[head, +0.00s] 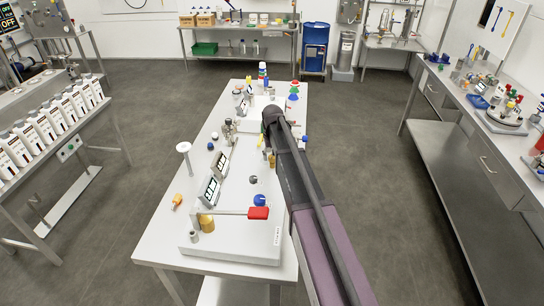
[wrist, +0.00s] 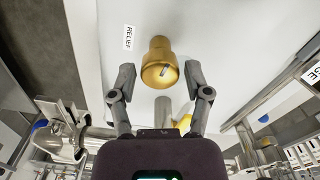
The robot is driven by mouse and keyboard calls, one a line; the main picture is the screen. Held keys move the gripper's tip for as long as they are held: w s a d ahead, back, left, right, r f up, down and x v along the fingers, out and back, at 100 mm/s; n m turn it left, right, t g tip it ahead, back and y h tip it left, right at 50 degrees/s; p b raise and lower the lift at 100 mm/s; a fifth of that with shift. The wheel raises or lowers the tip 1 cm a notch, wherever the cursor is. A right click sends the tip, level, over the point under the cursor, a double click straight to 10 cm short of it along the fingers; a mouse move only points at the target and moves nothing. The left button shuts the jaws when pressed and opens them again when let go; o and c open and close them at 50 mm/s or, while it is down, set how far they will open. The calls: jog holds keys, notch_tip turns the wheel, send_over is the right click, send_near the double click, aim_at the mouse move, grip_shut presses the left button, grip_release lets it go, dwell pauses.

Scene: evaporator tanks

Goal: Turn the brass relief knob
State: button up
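The brass relief knob (wrist: 160,60) shows in the wrist view as a gold stepped cylinder with a dark slot mark on its face. It is fixed to a white panel beside a "RELIEF" label (wrist: 129,37). My gripper (wrist: 159,76) is open, with one finger to the left and one to the right of the knob. Clear gaps show between the fingers and the knob; the depth between them is hard to judge. In the head view my arm covers much of the work area, and I cannot make out the fingers or surely pick out this knob.
A white bench (head: 165,240) carries the evaporator units. A red-tipped lever (head: 258,213) and a blue ball knob (head: 260,200) stand near its front. In the wrist view, metal fittings (wrist: 62,140) lie lower left and a grey cylinder (wrist: 163,110) below the knob. Open floor surrounds the bench.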

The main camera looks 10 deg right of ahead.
jog(key=shift+m, duration=0.4)
dwell(0.3)
jog(key=m, duration=0.9)
notch_tip(320, 180, up, 14)
jog(key=p, duration=1.4)
jog(key=s+f+n+b, duration=0.3)
jog(key=s, duration=0.7)
jog(key=s+f+n+b, duration=0.3)
jog(key=s+f+b, duration=0.1)
jog(key=s, duration=0.6)
jog(key=s+f+n+b, duration=0.4)
jog(key=s, duration=0.6)
jog(key=shift+f, duration=0.2)
dwell(1.1)
